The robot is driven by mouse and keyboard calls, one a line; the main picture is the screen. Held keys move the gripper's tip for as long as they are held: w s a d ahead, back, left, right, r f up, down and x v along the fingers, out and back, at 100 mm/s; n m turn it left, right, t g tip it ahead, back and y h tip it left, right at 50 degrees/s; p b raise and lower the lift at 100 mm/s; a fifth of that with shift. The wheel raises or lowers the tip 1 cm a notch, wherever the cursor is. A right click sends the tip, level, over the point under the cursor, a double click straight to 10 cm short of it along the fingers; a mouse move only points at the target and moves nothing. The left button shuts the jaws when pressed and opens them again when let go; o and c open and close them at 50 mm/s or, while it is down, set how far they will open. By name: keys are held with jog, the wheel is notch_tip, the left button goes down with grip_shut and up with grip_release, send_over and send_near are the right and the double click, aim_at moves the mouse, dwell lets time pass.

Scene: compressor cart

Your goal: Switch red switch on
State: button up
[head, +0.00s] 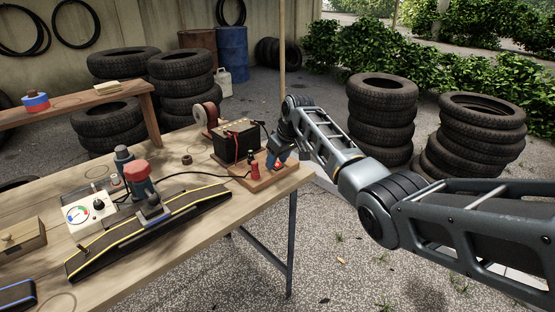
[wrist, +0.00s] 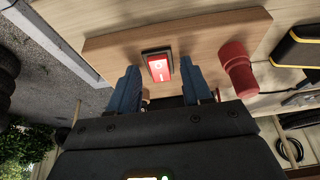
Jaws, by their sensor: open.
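The red switch (wrist: 158,67) is a red rocker with white marks in a black frame, set in a wooden board (wrist: 108,45). In the wrist view it lies between and just beyond the fingertips of my gripper (wrist: 158,78). My gripper is open, with one blue finger on each side of the switch; I cannot tell whether either touches it. In the head view my gripper (head: 278,160) is at the right end of the bench, over the wooden board (head: 262,183), and mostly hides the switch. Which way the rocker is tipped is not clear.
A red cylindrical part (wrist: 237,70) stands on the board close right of my gripper in the wrist view. A black battery (head: 237,139) with cables stands behind the board. A black, yellow-edged ramp (head: 150,230) lies left on the bench (head: 190,225). Tire stacks (head: 381,115) stand beyond.

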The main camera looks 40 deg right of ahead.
grip_shut()
dwell(0.3)
